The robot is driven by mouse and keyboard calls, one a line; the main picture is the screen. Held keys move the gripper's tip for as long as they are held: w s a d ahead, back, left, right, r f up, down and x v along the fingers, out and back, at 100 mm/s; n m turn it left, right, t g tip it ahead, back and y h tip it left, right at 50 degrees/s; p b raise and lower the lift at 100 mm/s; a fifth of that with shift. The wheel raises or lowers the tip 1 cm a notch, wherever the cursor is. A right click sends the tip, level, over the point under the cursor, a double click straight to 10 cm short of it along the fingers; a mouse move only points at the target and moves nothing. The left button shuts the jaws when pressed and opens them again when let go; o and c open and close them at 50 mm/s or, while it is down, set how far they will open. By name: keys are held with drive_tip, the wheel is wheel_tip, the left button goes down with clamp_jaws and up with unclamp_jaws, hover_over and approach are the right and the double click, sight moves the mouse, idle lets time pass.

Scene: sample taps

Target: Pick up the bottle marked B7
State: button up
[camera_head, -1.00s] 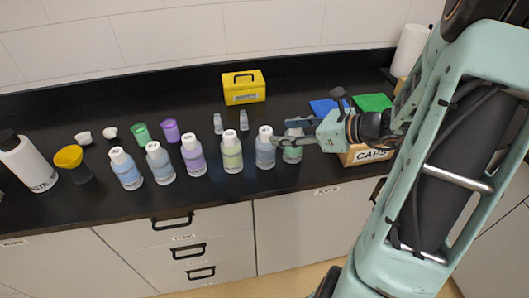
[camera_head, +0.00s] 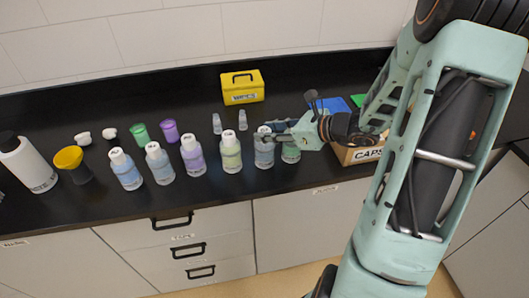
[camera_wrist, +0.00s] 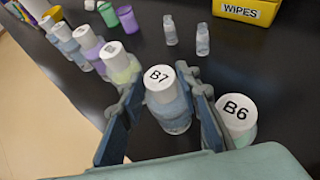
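The bottle marked B7 (camera_wrist: 168,98) stands upright with a white cap and a pale blue body. It sits between the two fingers of my gripper (camera_wrist: 162,82) in the wrist view. The fingers are spread, with a gap on the left side of the bottle; the right finger is close to it, and I cannot tell if it touches. In the head view the B7 bottle (camera_head: 264,152) is partly covered by my gripper (camera_head: 272,134). The bottle marked B6 (camera_wrist: 238,116) stands just outside the right finger, partly hidden by it.
A row of capped bottles, including a green one (camera_head: 231,155) and a purple one (camera_head: 193,155), stands to the left. Two small clear vials (camera_wrist: 202,38) and a yellow WIPES box (camera_head: 243,87) are behind. A CAPS box (camera_head: 361,155) stands right. The black counter (camera_head: 80,215) is clear in front.

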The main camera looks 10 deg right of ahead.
clamp_jaws()
drive_tip(key=shift+r, duration=0.1)
